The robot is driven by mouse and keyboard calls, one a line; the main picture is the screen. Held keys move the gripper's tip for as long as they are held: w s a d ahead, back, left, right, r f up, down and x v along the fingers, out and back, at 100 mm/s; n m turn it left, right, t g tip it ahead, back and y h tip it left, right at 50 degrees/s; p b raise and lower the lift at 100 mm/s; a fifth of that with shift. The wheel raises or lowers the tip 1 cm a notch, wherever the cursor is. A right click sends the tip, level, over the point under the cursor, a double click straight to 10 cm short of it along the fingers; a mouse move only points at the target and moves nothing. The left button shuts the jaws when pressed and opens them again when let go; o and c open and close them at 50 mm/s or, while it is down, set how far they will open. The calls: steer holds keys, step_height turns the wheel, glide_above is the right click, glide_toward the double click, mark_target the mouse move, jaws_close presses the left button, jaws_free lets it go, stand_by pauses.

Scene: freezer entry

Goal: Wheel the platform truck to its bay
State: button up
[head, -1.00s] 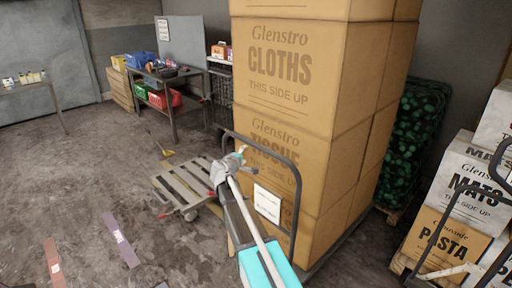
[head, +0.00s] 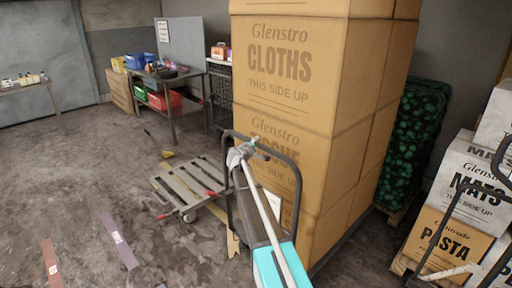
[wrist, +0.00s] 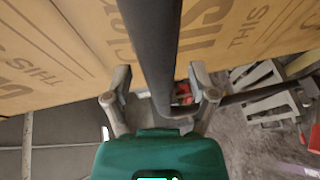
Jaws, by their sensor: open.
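The platform truck (head: 342,242) carries a tall stack of brown cartons (head: 300,115), marked "Glenstro CLOTHS" on an upper one. Its dark tubular push handle (head: 297,190) stands upright at the near left side of the stack. My gripper (head: 246,153) is at the handle's top bar, toward its left end. In the wrist view my gripper (wrist: 160,85) is open, with the dark handle tube (wrist: 152,45) running between its two fingers. I cannot tell whether either finger touches the tube. My forearm hides part of the handle's lower middle.
A low slatted wheeled platform (head: 190,182) stands close on the left. A workbench (head: 172,95) with coloured bins is behind it. Red (head: 52,263) and purple (head: 119,240) strips lie on the open left floor. White and brown cartons (head: 450,235) stand at right, beside a green wrapped stack (head: 400,150).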

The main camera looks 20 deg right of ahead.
steer(key=shift+w+d, duration=0.3)
steer(key=shift+w, duration=0.05)
steer(key=shift+c, duration=0.2)
jaws_close()
